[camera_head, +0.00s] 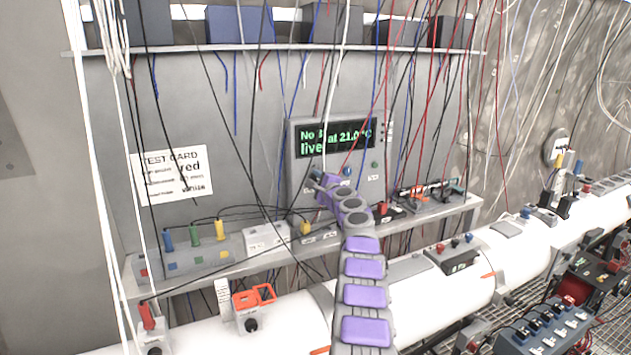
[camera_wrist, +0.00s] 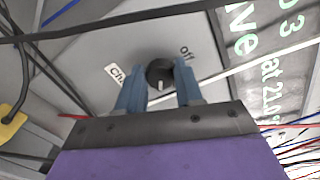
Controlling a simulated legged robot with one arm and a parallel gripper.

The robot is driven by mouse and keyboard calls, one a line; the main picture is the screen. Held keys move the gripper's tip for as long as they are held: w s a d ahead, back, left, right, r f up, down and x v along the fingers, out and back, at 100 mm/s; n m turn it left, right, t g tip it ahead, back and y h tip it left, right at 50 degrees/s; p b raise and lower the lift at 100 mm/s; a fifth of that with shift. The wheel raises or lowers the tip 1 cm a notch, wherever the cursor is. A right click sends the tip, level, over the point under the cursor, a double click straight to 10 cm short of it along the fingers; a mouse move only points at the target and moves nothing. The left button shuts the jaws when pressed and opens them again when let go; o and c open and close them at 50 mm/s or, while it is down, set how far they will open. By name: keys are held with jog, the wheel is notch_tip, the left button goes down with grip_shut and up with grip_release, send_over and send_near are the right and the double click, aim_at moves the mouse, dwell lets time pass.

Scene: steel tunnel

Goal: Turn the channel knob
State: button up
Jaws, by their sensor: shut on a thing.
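The dark round channel knob (camera_wrist: 159,71) shows in the wrist view on a grey panel face, with a light pointer mark on its front. A label starting "Ch" sits to its left and "Off" to its upper right. My gripper (camera_wrist: 158,84) has its two blue fingers on either side of the knob, shut on it. In the head view my gripper (camera_head: 317,180) is at the lower left of the grey instrument panel (camera_head: 301,150), and the knob there is hidden behind it. The panel's display (camera_head: 335,138) has green text, partly covered by cables.
A blue knob (camera_head: 347,171) sits just right of my gripper. Many loose cables hang in front of the panel from the upper shelf (camera_head: 270,49). A test card (camera_head: 172,177) is on the wall at left. White pipes (camera_head: 440,280) run below the bench.

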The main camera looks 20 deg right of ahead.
jog(key=shift+d+f, duration=0.2)
jog(key=o, duration=1)
jog(key=shift+d, duration=0.2)
jog(key=shift+o, duration=0.2)
jog(key=shift+a+r, duration=0.1)
jog(key=shift+a, duration=0.1)
jog(key=shift+s, duration=0.15)
